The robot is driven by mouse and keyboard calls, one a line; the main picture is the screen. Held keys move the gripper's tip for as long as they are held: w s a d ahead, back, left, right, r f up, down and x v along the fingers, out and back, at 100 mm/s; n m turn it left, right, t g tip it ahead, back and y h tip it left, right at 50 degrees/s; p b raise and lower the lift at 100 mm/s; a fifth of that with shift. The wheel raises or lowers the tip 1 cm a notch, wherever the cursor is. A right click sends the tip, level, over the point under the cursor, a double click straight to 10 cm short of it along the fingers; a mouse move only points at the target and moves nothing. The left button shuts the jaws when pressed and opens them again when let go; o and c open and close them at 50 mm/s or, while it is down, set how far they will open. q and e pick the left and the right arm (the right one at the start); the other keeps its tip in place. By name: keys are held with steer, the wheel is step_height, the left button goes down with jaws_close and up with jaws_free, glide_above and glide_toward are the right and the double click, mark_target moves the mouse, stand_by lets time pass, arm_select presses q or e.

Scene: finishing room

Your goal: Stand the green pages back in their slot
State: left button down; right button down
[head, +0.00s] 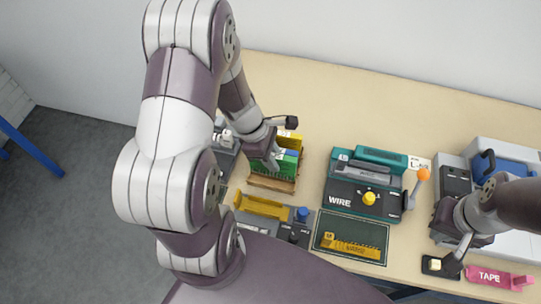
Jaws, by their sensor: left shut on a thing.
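The green pages (287,163) stand in a brown wooden rack (272,184), with yellow pages (289,138) behind them. A small blue and white patch shows at the top of the green pages. My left gripper (274,163) reaches down to the front of the green pages and is shut on them. Its fingers hide part of them, and I cannot tell how deep they sit in the slot. My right gripper (456,262) is low at the right, beside a small black block with a yellow top (436,265). Whether its jaws are open is unclear.
A teal and black WIRE machine (345,195) with an orange-knobbed lever stands right of the rack. A yellow punch (262,205) lies in front of it. A dark mat (330,229) holds a yellow tool. A pink TAPE piece (490,277) lies at right. The table behind is clear.

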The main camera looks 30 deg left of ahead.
arm_select(q)
steer(key=f+b, duration=0.3)
steer(key=f, duration=0.1)
steer(key=shift+a+f, duration=0.1)
steer(key=shift+a, duration=0.25)
steer(key=shift+f+b, duration=0.3)
steer(key=shift+b, duration=0.15)
steer(key=shift+f, duration=0.1)
steer(key=shift+d, duration=0.2)
steer(key=shift+a, duration=0.15)
steer(key=shift+f+b, duration=0.35)
steer(key=shift+f, duration=0.2)
